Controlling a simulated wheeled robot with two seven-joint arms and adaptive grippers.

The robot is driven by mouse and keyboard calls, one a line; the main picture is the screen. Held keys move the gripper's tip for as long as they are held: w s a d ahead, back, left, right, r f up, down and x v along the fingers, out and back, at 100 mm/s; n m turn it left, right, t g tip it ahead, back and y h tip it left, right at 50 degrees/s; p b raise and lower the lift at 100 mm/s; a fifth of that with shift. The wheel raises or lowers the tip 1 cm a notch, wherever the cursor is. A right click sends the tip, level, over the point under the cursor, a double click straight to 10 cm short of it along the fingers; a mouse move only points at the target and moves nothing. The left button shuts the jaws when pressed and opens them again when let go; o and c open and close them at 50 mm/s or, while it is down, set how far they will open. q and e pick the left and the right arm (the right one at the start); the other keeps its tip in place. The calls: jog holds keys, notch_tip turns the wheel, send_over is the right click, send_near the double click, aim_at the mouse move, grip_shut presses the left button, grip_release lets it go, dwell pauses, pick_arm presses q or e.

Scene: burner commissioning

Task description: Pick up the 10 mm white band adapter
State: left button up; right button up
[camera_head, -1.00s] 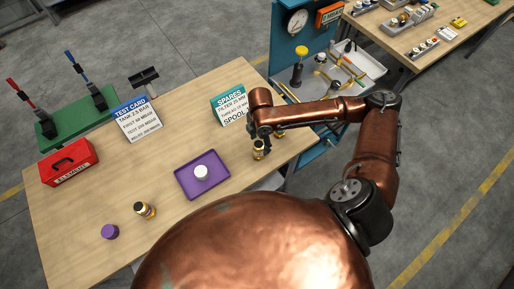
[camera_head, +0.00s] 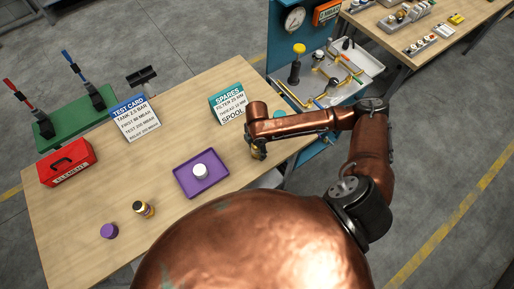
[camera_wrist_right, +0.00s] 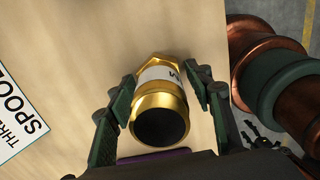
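A brass adapter with a white band (camera_wrist_right: 160,90) stands out in the right wrist view, its dark open end toward the camera. Black print on the band is only partly visible, so I cannot read its size. My right gripper (camera_wrist_right: 158,74) has one finger on each side of it, with a narrow gap showing on the right side. In the head view the right gripper (camera_head: 257,150) is low over the table near its right edge and hides most of the adapter. My left gripper is in neither view.
On the wooden table (camera_head: 90,190) a purple tray (camera_head: 183,184) holds a white round piece (camera_head: 200,171). A brass fitting with a dark band (camera_head: 143,209), a purple cap (camera_head: 109,231), a red box (camera_head: 67,163) and a spares card (camera_head: 228,102) stand around.

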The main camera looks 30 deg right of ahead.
grip_shut()
dwell(0.3)
